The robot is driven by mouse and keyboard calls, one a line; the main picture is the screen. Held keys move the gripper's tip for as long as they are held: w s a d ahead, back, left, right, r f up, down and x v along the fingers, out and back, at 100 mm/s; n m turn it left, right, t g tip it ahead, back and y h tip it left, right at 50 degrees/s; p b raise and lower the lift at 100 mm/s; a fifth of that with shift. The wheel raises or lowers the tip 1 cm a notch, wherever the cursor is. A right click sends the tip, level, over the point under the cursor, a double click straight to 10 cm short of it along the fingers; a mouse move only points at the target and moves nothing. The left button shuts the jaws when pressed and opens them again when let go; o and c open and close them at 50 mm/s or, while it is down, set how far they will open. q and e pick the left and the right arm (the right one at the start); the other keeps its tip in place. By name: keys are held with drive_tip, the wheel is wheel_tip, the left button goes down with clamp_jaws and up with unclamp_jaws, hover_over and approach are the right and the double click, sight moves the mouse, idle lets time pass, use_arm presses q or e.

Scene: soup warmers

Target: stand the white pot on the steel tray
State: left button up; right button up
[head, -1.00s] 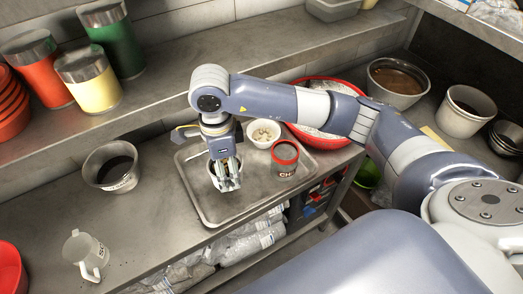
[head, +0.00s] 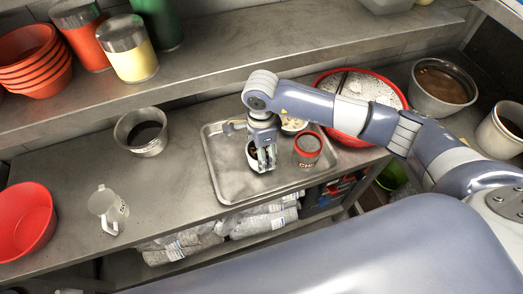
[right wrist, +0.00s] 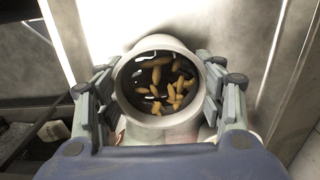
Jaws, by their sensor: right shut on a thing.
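My right gripper (head: 265,160) is shut on the white pot (head: 252,151), with its fingers on either side of it. In the right wrist view the pot (right wrist: 160,84) is round and white, with dark liquid and yellowish-brown pieces inside. The steel tray (head: 226,197) lies on the steel counter. The pot is over the middle of the tray and looks upright; I cannot tell whether its base touches the tray. My left gripper is not in view.
A red-rimmed grey can (head: 308,148) stands on the tray to the right of the pot. A small white bowl (head: 293,125) is behind it, partly hidden by my arm. A large red-rimmed bowl (head: 378,86) is at the back right.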

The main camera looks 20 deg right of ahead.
drive_tip(key=shift+f, duration=0.45)
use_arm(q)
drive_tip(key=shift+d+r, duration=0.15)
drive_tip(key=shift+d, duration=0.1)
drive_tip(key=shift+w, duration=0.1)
use_arm(e)
drive_tip(key=shift+f, duration=0.1)
drive_tip(key=shift+f, duration=0.15)
drive_tip(key=o, duration=1.2)
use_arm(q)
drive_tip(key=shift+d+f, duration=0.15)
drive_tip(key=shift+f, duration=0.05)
use_arm(e)
drive_tip(key=shift+o, duration=0.2)
